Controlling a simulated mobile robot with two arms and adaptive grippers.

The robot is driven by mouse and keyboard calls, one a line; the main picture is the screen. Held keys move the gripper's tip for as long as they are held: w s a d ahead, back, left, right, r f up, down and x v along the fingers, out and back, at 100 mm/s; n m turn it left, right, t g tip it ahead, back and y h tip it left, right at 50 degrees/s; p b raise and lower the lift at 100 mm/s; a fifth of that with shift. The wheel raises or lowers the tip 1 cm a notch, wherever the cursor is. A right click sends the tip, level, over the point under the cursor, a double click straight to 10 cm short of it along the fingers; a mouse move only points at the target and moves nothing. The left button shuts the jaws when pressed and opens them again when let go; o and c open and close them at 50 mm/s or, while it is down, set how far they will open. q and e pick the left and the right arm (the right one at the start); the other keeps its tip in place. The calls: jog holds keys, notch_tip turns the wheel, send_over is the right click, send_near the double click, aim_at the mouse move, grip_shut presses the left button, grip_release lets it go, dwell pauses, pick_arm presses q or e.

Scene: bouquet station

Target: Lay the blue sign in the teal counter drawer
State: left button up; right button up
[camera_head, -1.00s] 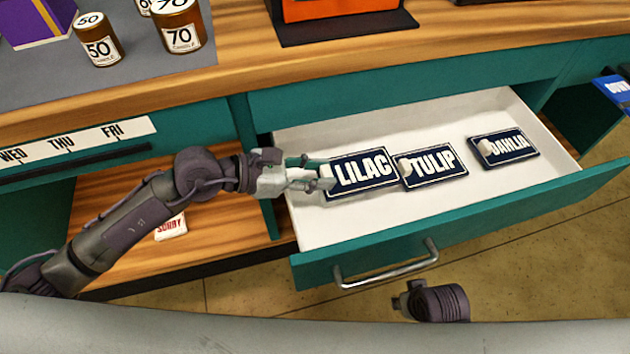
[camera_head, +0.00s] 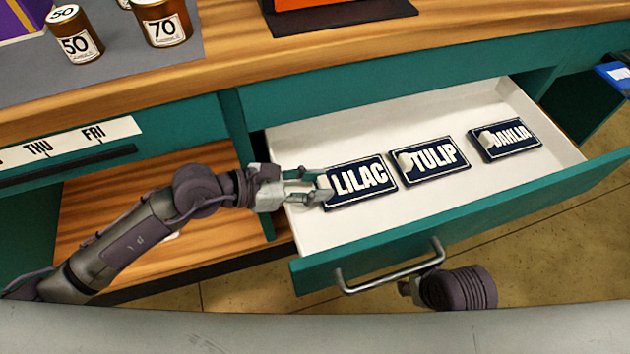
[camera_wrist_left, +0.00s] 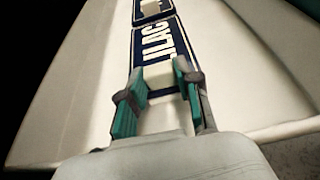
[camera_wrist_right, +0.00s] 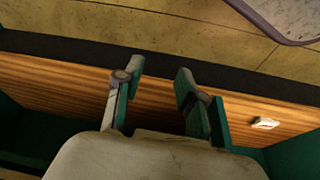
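The dark blue LILAC sign (camera_head: 358,184) lies about flat at the left end of the open teal drawer's (camera_head: 300,232) white inside. My left gripper (camera_head: 322,184) reaches in from the left, with its fingers on either side of the sign's white knob. The left wrist view shows the knob (camera_wrist_left: 158,76) between the teal fingertips (camera_wrist_left: 159,72), seemingly touching both. Two more dark blue signs, TULIP (camera_head: 432,161) and DAHLIA (camera_head: 505,139), lie to its right in the drawer. My right gripper (camera_wrist_right: 160,78) is open and empty, below the drawer handle in the head view.
The drawer's metal handle (camera_head: 390,276) sticks out at the front, close to my right gripper. Brown jars (camera_head: 165,25) stand on the counter above. A wooden shelf (camera_head: 110,205) is left of the drawer. A blue item (camera_head: 615,77) shows at the right edge.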

pick_arm(q)
jog(key=o, duration=0.4)
jog(key=shift+r, duration=0.25)
jog(key=v, duration=1.2)
pick_arm(e)
jog(key=shift+s+r, duration=0.25)
jog(key=shift+r, duration=0.35)
jog(key=shift+f, duration=0.1)
